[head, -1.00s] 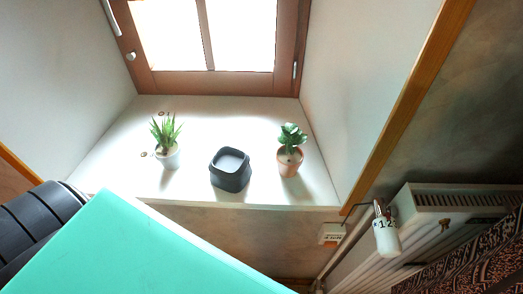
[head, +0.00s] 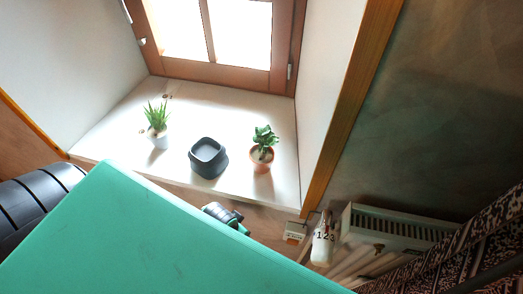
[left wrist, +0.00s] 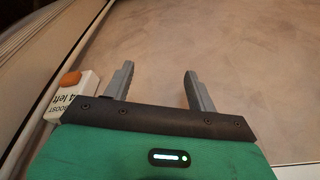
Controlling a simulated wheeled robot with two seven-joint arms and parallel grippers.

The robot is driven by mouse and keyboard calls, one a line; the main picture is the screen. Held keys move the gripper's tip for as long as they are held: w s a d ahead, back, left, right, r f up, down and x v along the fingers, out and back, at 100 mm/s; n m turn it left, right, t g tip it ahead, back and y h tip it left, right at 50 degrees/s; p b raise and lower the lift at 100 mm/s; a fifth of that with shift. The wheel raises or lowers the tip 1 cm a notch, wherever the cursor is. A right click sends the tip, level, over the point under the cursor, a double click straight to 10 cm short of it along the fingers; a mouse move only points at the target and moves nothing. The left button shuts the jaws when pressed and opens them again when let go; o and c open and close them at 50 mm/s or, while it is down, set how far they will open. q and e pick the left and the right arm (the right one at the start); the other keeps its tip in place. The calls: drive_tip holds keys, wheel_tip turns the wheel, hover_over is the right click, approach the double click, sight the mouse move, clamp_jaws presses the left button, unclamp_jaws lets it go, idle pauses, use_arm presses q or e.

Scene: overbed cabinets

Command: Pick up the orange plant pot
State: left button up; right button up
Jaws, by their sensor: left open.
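The orange plant pot (head: 261,161) stands upright on the white windowsill (head: 185,178), at its right side in the head view, with a green leafy plant in it. My left gripper (left wrist: 157,72) is open and empty in the left wrist view, with a plain beige surface beyond its grey fingers. The pot is not in that view. In the head view a small dark and green part of mine shows below the sill's front edge; fingertips cannot be made out there. My right gripper is not in view.
A dark square pot (head: 208,157) stands left of the orange pot, and a white pot (head: 158,140) with a spiky plant further left. A window (head: 215,74) is behind. A radiator (head: 395,228) and a bottle (head: 322,243) are lower right. A white box (left wrist: 72,98) is beside my gripper.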

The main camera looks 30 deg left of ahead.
use_arm(q)
wheel_tip(320, 180, up, 10)
drive_tip(key=p, duration=0.1)
drive_tip(key=w+d+r+m+t+h, duration=0.25)
drive_tip(key=w+d+r+m, duration=0.2)
drive_tip(key=w+r, duration=0.25)
drive_tip(key=m+g+h, duration=0.1)
drive_tip(key=m+g, duration=0.2)
drive_tip(key=m, duration=0.5)
approach(260, 134)
drive_tip(key=p+x, duration=0.2)
drive_tip(key=x, duration=0.6)
drive_tip(key=shift+w, duration=0.1)
drive_tip(key=shift+d+f+p, duration=0.15)
drive_tip(key=shift+f+p, duration=0.4)
drive_tip(key=p+x, duration=0.1)
drive_tip(key=x, duration=0.2)
drive_tip(key=shift+f, duration=0.3)
drive_tip(key=shift+w+d+f, duration=0.1)
drive_tip(key=shift+w+f, duration=0.05)
drive_tip(key=shift+f, duration=0.3)
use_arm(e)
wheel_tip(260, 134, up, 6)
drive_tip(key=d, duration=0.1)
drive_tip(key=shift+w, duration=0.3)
use_arm(q)
drive_tip(key=shift+c, duration=0.5)
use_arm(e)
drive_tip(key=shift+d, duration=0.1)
